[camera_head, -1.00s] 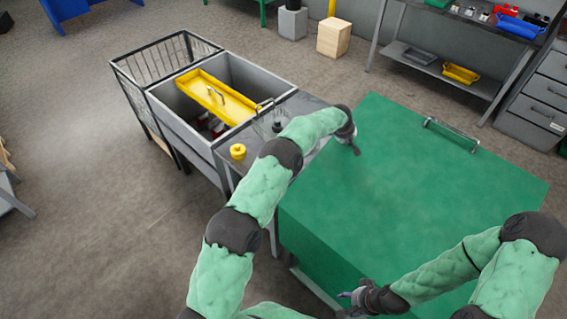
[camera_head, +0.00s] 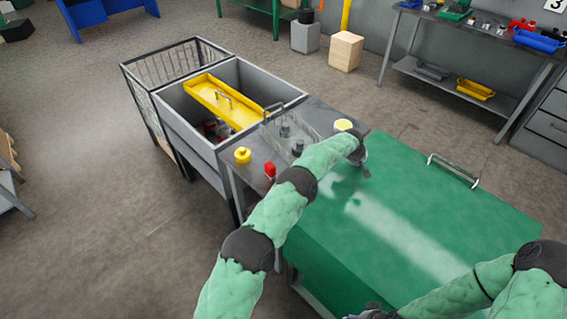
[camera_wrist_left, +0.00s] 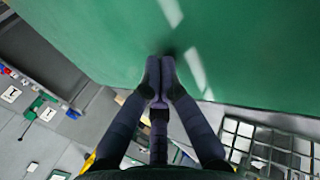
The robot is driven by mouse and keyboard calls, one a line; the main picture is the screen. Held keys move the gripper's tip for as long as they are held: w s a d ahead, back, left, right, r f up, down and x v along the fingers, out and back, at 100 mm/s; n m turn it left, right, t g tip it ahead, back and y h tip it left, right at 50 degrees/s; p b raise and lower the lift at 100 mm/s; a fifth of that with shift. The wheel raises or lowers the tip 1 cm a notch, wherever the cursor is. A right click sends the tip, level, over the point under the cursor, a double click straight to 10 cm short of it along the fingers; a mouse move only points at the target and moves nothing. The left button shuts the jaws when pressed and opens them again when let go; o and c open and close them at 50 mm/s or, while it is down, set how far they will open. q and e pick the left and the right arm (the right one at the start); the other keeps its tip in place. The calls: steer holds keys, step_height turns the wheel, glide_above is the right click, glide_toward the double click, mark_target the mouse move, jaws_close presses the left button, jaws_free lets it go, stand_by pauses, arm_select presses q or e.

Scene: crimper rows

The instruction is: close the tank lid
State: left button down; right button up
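The big green tank lid (camera_head: 420,215) fills the lower right of the head view, with a metal bar handle (camera_head: 454,171) near its far right edge. I cannot tell whether its edges are seated. My left gripper (camera_head: 365,170) is at the lid's far left corner, its fingers against or just over the green surface. In the left wrist view its fingertips (camera_wrist_left: 160,62) are together at the lid (camera_wrist_left: 110,40), with nothing seen between them. My right gripper (camera_head: 370,313) is at the bottom edge by the lid's near side, mostly cut off.
A grey table (camera_head: 225,152) left of the lid holds a wire basket (camera_head: 285,135), a yellow piece (camera_head: 242,155) and a red piece (camera_head: 269,170). A grey bin (camera_head: 175,125) with a yellow tray (camera_head: 215,98) stands beyond. A workbench (camera_head: 480,40) is at the back right.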

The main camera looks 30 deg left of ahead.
arm_select(q)
steer(key=shift+s+f, duration=0.25)
steer(key=shift+f, duration=0.25)
steer(key=shift+s+f, duration=0.2)
steer(key=shift+f, duration=0.3)
steer(key=shift+r, duration=0.1)
steer(key=w+v, duration=0.1)
steer(key=v, duration=1.2)
steer(key=shift+r, duration=0.4)
steer(key=shift+w, duration=0.1)
